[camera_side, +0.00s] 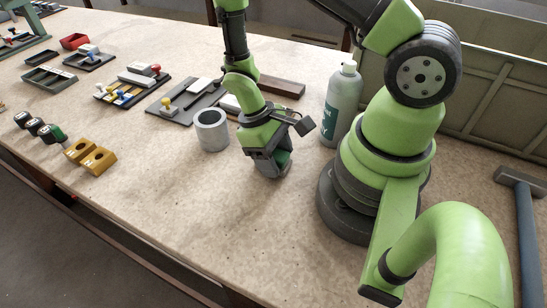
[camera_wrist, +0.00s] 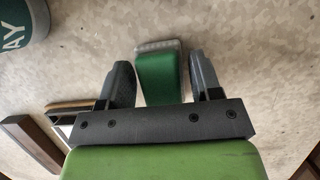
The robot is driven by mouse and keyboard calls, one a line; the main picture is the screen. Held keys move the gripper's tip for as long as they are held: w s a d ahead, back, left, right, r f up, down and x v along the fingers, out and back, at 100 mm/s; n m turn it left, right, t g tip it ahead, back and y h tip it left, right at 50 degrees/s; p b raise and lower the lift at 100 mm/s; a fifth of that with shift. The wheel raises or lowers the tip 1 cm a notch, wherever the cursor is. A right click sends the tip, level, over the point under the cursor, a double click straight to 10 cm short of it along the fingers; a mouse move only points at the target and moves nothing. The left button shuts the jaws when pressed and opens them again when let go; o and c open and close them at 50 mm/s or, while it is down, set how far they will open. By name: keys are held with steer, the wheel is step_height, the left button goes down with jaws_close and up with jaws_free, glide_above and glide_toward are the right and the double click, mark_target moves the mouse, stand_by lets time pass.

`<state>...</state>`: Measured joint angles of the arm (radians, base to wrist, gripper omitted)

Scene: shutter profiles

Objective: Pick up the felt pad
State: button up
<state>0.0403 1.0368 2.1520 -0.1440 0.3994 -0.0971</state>
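The felt pad looks to be the dark green block with a pale grey far end (camera_wrist: 158,75), lying on the table in the wrist view. My gripper (camera_wrist: 163,72) is open, with one finger on each side of the block and a visible gap on both sides. In the side view my gripper (camera_side: 268,168) is low over the table, and a dark green patch of the pad (camera_side: 284,159) shows beside its fingers. The rest of the pad is hidden there by the gripper. I cannot tell how far the fingertips are above the table.
A spray bottle (camera_side: 341,108) stands right of my gripper, and a grey cup (camera_side: 212,131) stands to its left. Behind lie a brown wooden bar (camera_side: 281,86) and a tray (camera_side: 182,108). An ochre two-hole block (camera_side: 90,156) sits near the front edge. The table in front is clear.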

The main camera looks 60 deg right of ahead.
mark_target(276, 154)
steer(key=c, duration=0.6)
step_height(276, 154, up, 10)
stand_by(0.4)
